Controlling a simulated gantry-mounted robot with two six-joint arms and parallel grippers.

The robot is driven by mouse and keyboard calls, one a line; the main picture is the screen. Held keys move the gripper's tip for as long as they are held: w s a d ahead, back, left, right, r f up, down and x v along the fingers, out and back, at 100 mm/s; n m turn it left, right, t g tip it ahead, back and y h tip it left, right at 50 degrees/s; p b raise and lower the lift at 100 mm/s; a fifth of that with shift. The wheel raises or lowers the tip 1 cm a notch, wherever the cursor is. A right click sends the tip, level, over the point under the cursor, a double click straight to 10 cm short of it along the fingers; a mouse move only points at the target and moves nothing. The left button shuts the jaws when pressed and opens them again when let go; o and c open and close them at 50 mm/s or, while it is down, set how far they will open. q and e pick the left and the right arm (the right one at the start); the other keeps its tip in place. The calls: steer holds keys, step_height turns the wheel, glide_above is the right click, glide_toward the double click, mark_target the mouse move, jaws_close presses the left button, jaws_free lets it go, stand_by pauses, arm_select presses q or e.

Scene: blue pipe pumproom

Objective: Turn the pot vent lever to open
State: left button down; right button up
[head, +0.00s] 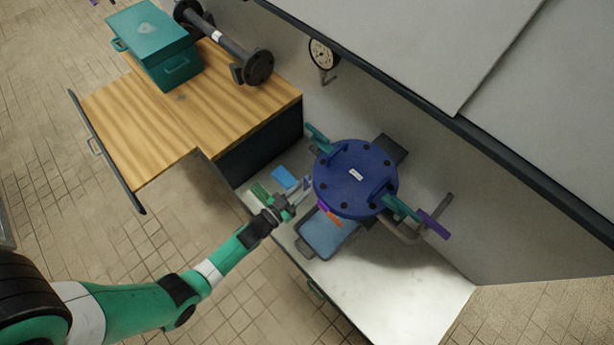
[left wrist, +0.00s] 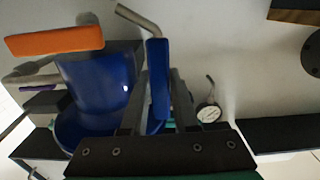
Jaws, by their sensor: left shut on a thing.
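A dark blue pot (head: 352,170) with a bolted round lid stands on the pale bench; it also fills the left of the left wrist view (left wrist: 98,88). My left gripper (head: 306,188) is at the pot's left side. In the left wrist view its fingers (left wrist: 158,85) are shut on a blue lever handle (left wrist: 158,62), which sits on a bent grey pipe. An orange lever handle (left wrist: 55,40) is beside it, apart from the fingers. A purple lever (head: 433,224) is on the pot's right side. No label shows which lever is the vent. My right gripper is not in view.
A grey tray with a blue inside (head: 325,236) lies below the pot. A light-blue block (head: 285,178) and a green block (head: 261,192) lie near my gripper. A gauge (head: 322,54) is on the wall. The bench's front right (head: 415,285) is clear.

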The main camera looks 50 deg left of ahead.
arm_select(q)
steer(key=c, duration=0.7)
jaws_free()
steer(key=shift+s, duration=0.1)
steer(key=shift+s, duration=0.35)
steer(key=s, duration=0.3)
steer(key=s+p, duration=0.1)
steer(key=s, duration=0.3)
steer(key=s+p, duration=0.1)
steer(key=s, duration=0.2)
steer(key=shift+s+d, duration=0.35)
